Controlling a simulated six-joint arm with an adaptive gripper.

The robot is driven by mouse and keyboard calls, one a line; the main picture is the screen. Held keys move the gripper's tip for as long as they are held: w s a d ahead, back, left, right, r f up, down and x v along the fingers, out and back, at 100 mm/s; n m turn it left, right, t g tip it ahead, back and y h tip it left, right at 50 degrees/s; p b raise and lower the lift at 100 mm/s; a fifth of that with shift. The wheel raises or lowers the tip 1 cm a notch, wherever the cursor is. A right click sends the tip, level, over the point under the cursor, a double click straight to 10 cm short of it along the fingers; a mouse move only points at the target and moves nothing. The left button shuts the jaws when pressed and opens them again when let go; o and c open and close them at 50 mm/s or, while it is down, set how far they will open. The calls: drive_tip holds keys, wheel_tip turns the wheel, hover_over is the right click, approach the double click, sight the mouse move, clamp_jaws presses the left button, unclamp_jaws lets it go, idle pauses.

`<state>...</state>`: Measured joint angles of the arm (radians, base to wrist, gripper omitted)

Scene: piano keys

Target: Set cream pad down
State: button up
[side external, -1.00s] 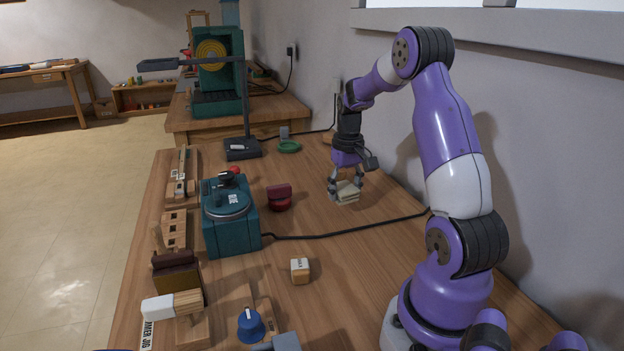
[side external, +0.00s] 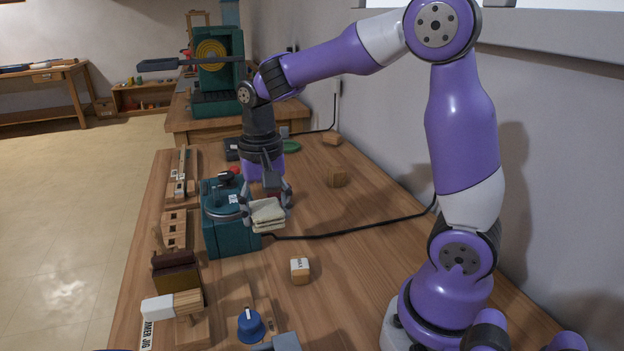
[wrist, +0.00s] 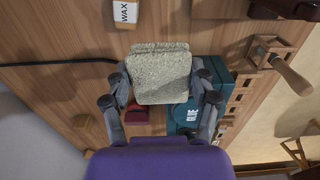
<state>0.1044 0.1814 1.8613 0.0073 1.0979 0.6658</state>
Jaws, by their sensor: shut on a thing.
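The cream pad (side external: 267,214) is a pale, layered, soft-looking block. My gripper (side external: 266,205) is shut on it and holds it up in front of the teal machine's right side in the side view. In the wrist view the pad (wrist: 159,75) fills the space between the two fingers of my gripper (wrist: 162,88), its broad face towards the camera. The pad hides part of the teal machine (side external: 229,240). The exact height of the pad above the bench is hard to tell.
A wooden block marked WAX (side external: 300,270) stands on the bench nearer the camera. A black cable (side external: 350,232) crosses the bench. The wrist view shows a red thing (wrist: 137,114) beside the teal machine. Bare bench lies right of the WAX block.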

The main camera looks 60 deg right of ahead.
hover_over(294, 236)
wheel_tip(294, 236, down, 7)
drive_tip(key=shift+a+r, duration=0.1)
drive_tip(key=shift+f, duration=2.05)
drive_tip(key=shift+f, duration=0.1)
drive_tip(key=o, duration=1)
